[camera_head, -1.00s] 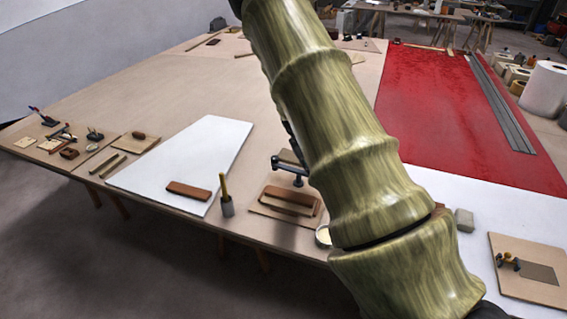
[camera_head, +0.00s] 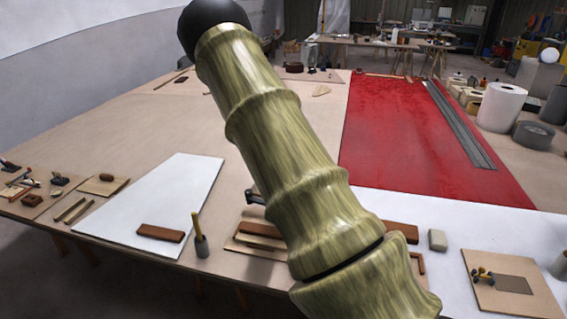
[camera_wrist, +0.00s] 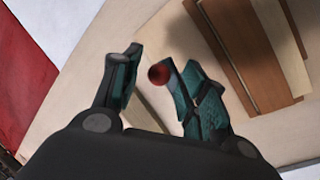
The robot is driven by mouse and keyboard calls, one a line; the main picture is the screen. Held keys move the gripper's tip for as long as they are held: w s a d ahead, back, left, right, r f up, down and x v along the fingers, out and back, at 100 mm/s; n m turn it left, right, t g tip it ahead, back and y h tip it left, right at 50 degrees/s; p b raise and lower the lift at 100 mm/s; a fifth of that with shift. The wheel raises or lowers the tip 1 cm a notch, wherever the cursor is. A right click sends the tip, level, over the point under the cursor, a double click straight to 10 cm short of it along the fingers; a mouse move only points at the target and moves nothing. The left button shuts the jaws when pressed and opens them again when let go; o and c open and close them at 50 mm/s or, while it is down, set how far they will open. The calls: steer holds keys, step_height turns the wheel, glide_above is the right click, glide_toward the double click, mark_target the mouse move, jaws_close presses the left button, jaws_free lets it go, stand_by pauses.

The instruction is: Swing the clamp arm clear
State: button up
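A small red ball-shaped knob (camera_wrist: 158,74) shows in the wrist view. It lies between the fingertips of my gripper (camera_wrist: 160,60), close to the right finger. The fingers stand apart; I cannot tell whether the right one touches the knob. A dark metal piece (camera_head: 254,197) that looks like part of the clamp shows in the head view at the left edge of my arm, above a board with brown wooden bars (camera_head: 262,228). My arm hides most of it, and my gripper is hidden in that view. The clamp arm's position cannot be told.
Brown wooden bars (camera_wrist: 240,50) lie right of my gripper in the wrist view. A white panel (camera_head: 160,205), a brown block (camera_head: 160,233) and a grey cup with a yellow handle (camera_head: 201,243) are left of my arm. A red sheet (camera_head: 420,140) covers the table's right side.

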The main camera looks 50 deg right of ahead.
steer(key=shift+r, duration=0.1)
steer(key=v, duration=1.1)
steer(key=shift+r, duration=0.4)
steer(key=shift+w, duration=0.1)
